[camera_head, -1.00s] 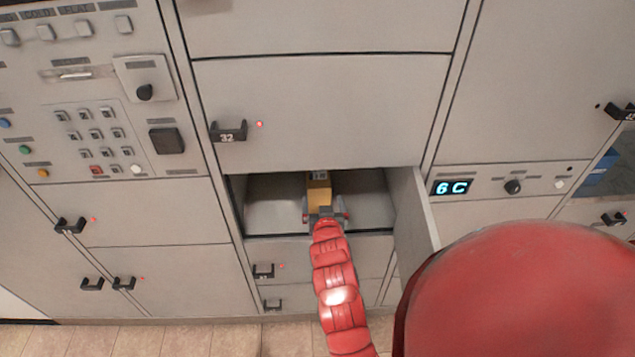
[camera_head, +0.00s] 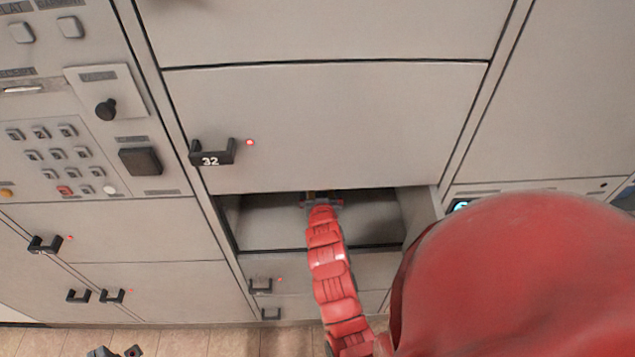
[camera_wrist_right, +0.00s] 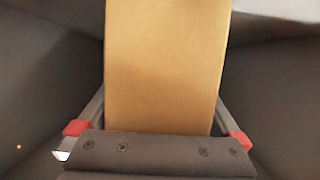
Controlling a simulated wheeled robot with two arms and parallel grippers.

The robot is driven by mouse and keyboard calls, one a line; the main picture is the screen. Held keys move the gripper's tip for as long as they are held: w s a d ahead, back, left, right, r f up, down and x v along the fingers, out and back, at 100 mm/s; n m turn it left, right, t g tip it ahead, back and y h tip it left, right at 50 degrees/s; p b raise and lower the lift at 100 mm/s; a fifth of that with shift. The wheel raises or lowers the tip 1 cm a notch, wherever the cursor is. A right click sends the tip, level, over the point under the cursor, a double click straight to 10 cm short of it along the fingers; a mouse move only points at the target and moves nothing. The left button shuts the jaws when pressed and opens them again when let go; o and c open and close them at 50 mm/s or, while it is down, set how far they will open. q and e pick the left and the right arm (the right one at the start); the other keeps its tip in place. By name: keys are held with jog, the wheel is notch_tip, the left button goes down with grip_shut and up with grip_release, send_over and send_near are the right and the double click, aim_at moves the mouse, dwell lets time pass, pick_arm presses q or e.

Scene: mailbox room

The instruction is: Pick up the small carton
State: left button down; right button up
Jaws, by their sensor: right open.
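The small carton (camera_wrist_right: 165,65) is a plain tan-yellow box. In the right wrist view it fills the upper middle, straight ahead of my right gripper. In the head view I cannot make it out now; the upper edge of the opening hides it. My right gripper (camera_head: 322,199) is inside the open compartment (camera_head: 272,224), just under the door numbered 32. Its jaws are open, with one finger on each side of the carton. Whether they touch it is unclear. A small dark part at the bottom left, perhaps my left gripper (camera_head: 116,351), barely shows.
The closed door 32 (camera_head: 330,125) is right above the opening. The compartment's own door (camera_head: 424,217) stands open on the right. Dark handles (camera_head: 261,286) stick out below. A keypad panel (camera_head: 58,158) is at the left.

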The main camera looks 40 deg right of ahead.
jog(key=shift+w+d+f, duration=0.3)
jog(key=shift+w, duration=0.1)
jog(key=shift+s+a+r, duration=0.15)
jog(key=shift+s+r, duration=0.15)
jog(key=shift+r, duration=0.05)
jog(key=shift+c, duration=0.2)
jog(key=shift+s+a+r, duration=0.15)
jog(key=shift+c, duration=1.1)
jog(key=shift+f, duration=0.2)
jog(key=c, duration=1.3)
jog(key=shift+o, duration=0.2)
jog(key=shift+r, duration=0.1)
